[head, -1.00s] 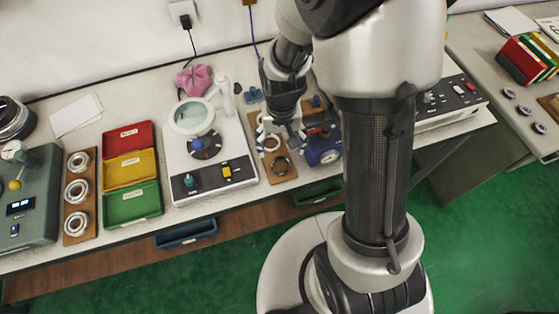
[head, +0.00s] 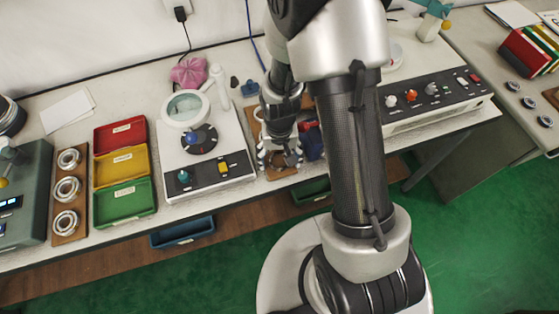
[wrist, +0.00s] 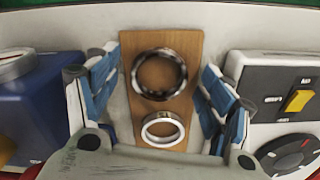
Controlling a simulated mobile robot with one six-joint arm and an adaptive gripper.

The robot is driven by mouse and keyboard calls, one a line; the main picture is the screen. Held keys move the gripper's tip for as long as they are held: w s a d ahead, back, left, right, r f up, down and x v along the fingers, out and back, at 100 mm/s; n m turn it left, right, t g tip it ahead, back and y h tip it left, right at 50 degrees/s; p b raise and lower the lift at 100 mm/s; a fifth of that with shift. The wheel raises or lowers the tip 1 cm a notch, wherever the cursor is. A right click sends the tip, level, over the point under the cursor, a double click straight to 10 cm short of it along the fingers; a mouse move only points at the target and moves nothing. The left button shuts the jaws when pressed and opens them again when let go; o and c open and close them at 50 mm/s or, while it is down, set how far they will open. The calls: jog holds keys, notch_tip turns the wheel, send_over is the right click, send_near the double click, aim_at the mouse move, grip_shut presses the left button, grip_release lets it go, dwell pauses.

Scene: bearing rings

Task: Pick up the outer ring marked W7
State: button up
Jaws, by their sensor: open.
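A wooden board (wrist: 192,50) lies on the bench below my gripper, with two rings on it. The larger dark steel ring (wrist: 160,73) is at the board's far end in the wrist view. A smaller, brighter ring (wrist: 162,129) lies nearer my gripper's base. No W7 mark is readable on either ring. My gripper (wrist: 161,62) is open, its blue-padded fingers on either side of the board, with nothing between them held. In the head view my gripper (head: 280,158) is over the board's front part and largely hides the rings.
A white magnifier unit (head: 210,172) stands close left of the board, and a blue device (head: 313,142) close right. A ring rack (head: 69,227) and red, yellow and green trays (head: 123,167) are farther left. A control box (head: 437,104) is at right.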

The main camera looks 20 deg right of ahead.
jog(key=shift+c, duration=0.5)
jog(key=c, duration=1.1)
jog(key=shift+r, duration=0.1)
